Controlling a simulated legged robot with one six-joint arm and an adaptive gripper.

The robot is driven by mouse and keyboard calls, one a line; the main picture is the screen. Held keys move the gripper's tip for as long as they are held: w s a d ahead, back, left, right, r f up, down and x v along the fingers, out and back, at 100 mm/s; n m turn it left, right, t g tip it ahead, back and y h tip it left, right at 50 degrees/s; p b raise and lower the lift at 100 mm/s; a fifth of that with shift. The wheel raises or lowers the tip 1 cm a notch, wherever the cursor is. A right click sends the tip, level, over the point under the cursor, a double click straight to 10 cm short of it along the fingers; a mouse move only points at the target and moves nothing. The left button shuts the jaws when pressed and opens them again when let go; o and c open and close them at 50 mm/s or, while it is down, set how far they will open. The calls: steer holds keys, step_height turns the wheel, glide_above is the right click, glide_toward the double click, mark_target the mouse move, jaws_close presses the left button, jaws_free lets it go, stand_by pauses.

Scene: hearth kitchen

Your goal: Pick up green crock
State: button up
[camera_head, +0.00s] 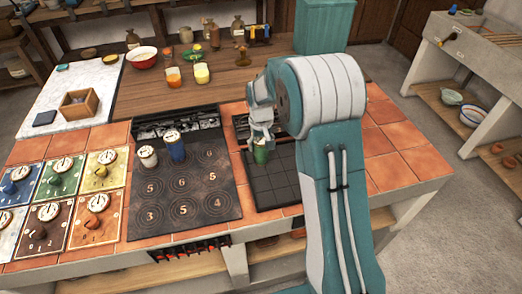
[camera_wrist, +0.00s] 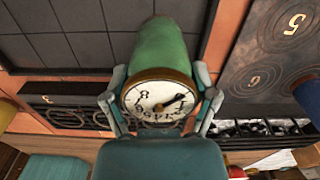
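The green crock (camera_head: 261,154) is at the left part of a dark gridded panel, under my gripper (camera_head: 262,132). In the wrist view the green crock (camera_wrist: 165,48) shows its round cream dial top with a brass rim and a dark pointer. The fingers of my gripper (camera_wrist: 162,78) lie on both sides of the crock just below the dial and look closed against it. I cannot tell whether its base rests on the panel or hangs slightly above.
The dark gridded panel (camera_head: 272,182) is otherwise bare. To the left, a stove plate (camera_head: 185,205) with numbered rings holds a white crock (camera_head: 148,156) and a blue crock (camera_head: 175,146). Orange and yellow jars (camera_head: 201,73) stand behind. Coloured dial tiles (camera_head: 64,176) lie at far left.

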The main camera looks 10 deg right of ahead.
mark_target(261, 138)
stand_by(0.3)
step_height(261, 138, up, 4)
steer(key=shift+f, duration=0.25)
steer(key=s+a+r, duration=0.3)
steer(key=s+r, duration=0.6)
steer(key=s, duration=0.4)
steer(key=shift+s+a+r, duration=0.25)
steer(key=shift+a, duration=0.1)
